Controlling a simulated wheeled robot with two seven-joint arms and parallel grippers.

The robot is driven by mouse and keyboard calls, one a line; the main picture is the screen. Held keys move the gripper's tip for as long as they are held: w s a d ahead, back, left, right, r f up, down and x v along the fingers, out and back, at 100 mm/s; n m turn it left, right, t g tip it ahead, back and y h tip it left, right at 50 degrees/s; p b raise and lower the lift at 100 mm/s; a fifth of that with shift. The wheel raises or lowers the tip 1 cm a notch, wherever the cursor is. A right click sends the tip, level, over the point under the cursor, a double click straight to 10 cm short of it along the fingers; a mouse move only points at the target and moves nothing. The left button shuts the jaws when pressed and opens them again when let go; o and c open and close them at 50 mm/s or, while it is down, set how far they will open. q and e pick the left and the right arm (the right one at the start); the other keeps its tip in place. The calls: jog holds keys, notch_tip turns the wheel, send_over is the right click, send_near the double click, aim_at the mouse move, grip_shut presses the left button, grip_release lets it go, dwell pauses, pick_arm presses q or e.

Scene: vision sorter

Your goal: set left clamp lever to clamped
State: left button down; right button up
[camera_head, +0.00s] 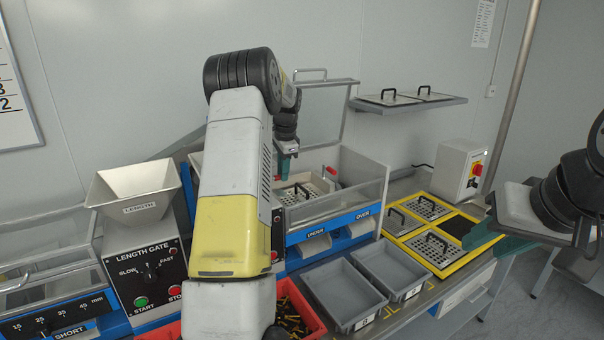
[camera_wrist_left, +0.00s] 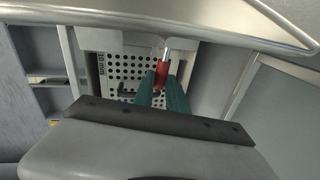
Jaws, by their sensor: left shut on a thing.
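My left gripper (camera_head: 284,168) reaches down into the open sorter box, its teal fingers pointing downward. In the left wrist view its teal fingers (camera_wrist_left: 164,92) are shut on the red grip of the left clamp lever (camera_wrist_left: 162,72), whose metal rod shows above the grip. In the head view this lever is hidden at the gripper. Another red-topped lever (camera_head: 330,174) stands to the right inside the box. A perforated plate (camera_head: 300,194) with a black handle lies in the box; it also shows in the left wrist view (camera_wrist_left: 108,68). My right gripper (camera_head: 497,238) hangs far right, away from the box.
The box's clear lid (camera_head: 322,112) is raised behind my left gripper. Grey bins (camera_head: 343,295) and a red bin of brass-coloured parts (camera_head: 295,318) stand in front. A yellow rack (camera_head: 412,247) holds more perforated plates on the right. A white hopper (camera_head: 135,190) stands left.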

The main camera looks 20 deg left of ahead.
pick_arm(q)
jog(key=shift+w+a+n, duration=0.2)
jog(key=shift+n, duration=0.4)
jog(key=c, duration=1.3)
grip_release()
jog(key=shift+c, duration=0.2)
jog(key=shift+r, duration=0.15)
notch_tip(320, 180, up, 7)
jog(key=d, duration=0.1)
jog(key=shift+s+r, duration=0.2)
jog(key=shift+s, duration=0.25)
